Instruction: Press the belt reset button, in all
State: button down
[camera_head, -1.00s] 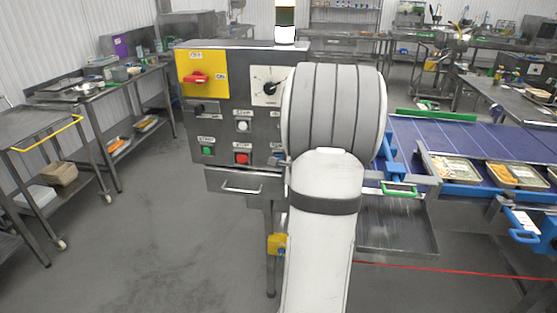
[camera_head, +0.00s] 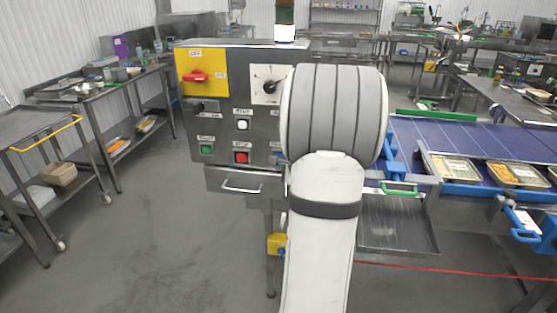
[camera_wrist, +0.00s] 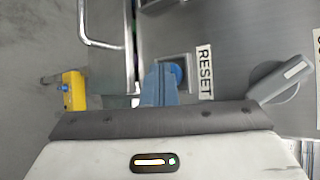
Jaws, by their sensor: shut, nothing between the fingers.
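The blue reset button (camera_wrist: 178,73) sits on the grey control panel in the wrist view, left of a sideways RESET label (camera_wrist: 204,72). My gripper (camera_wrist: 161,72) is shut and empty, its blue-grey fingertips at the button's left edge in the picture and partly covering it. I cannot tell whether they touch it. In the head view, my arm hides the gripper and most of the panel's lower right corner, where the reset button is.
The control cabinet (camera_head: 222,125) carries a red switch (camera_head: 196,77), a dial (camera_head: 270,86), and white (camera_head: 242,125), green (camera_head: 206,150) and red (camera_head: 241,157) buttons. A drawer handle (camera_wrist: 88,28) and yellow box (camera_wrist: 73,90) are nearby. The blue belt (camera_head: 430,130) holds trays.

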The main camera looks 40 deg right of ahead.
jog(key=shift+s+a+b, duration=0.35)
jog(key=shift+s+a, duration=0.05)
jog(key=s+a+b, duration=0.2)
jog(key=s+a, duration=0.1)
jog(key=a, duration=0.1)
jog(key=shift+s+b, duration=0.15)
jog(key=shift+b, duration=0.2)
dwell(0.9)
